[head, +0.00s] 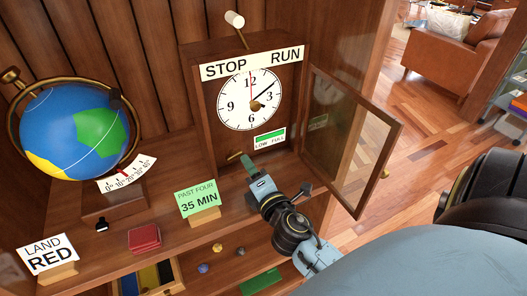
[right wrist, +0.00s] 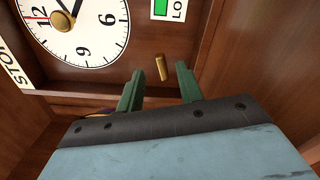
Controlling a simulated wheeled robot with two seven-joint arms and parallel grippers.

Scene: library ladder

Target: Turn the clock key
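The wooden clock (head: 213,105) stands with its glass door (head: 350,140) swung open to the right. A small brass key-like piece (head: 235,156) sticks out of its front below the white dial (head: 237,106); it also shows in the right wrist view (right wrist: 161,68). My right gripper (head: 247,161) is in front of the clock, close to this piece. In the right wrist view its green fingers (right wrist: 160,77) are apart, with the brass piece between their tips in the picture. Contact is not visible. A green bar (head: 269,136) reads between LOW and FULL. My left gripper is not in view.
A white-knobbed lever (head: 234,20) on the clock leans toward STOP. A globe (head: 75,132) stands left. A PAST FOUR 35 MIN card (head: 198,199), a LAND RED card (head: 48,256) and red books (head: 145,238) stand on the shelf. The open door stands right of my gripper.

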